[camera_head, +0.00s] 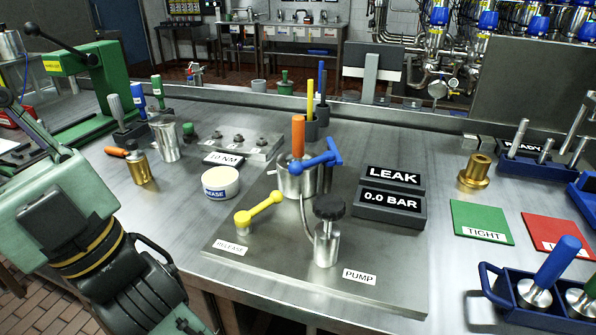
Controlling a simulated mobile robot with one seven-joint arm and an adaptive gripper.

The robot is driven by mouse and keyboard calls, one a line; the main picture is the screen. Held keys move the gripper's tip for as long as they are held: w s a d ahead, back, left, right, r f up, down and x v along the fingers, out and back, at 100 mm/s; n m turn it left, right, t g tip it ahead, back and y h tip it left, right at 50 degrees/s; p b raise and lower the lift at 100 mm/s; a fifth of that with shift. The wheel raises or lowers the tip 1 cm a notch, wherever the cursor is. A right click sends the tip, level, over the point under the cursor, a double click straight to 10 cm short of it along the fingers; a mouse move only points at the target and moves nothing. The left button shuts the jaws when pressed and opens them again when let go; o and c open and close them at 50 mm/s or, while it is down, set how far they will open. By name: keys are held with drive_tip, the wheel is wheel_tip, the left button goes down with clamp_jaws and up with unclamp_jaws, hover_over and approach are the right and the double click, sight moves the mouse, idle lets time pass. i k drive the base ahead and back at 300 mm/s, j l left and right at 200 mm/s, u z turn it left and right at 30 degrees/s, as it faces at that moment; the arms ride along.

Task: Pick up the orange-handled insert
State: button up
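The orange-handled insert shows as an upright orange handle (298,136) rising from a steel cylinder (292,180) on the metal test plate (350,280). Its lower part is hidden inside the cylinder. A blue lever (318,161) crosses just in front of and to the right of the handle's foot. My gripper (182,315) is at the bottom left, low at the bench's front edge, well apart from the insert. Its fingertips are partly cut off by the picture edge, so its opening is unclear.
A yellow lever (258,208) and a black-knobbed pump post (327,230) stand in front of the cylinder. A sign reading LEAK (393,176) is to its right. Blue and yellow handles stand behind. A white tub (220,183) and brass part (140,168) lie left.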

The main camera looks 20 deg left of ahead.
sight(298, 120)
drive_tip(key=k+z, duration=0.1)
drive_tip(key=k, duration=0.55)
drive_tip(key=z, duration=1.4)
drive_tip(key=k+j, duration=0.15)
drive_tip(key=j, duration=0.2)
drive_tip(key=k+j+z, duration=0.1)
drive_tip(key=j, duration=0.25)
drive_tip(key=k+j, duration=0.2)
drive_tip(key=j, duration=0.15)
drive_tip(key=k+j, duration=0.15)
drive_tip(key=j, duration=0.2)
drive_tip(key=k+j+z, duration=0.1)
drive_tip(key=j, duration=0.25)
drive_tip(key=i+j, duration=0.7)
drive_tip(key=i, duration=0.05)
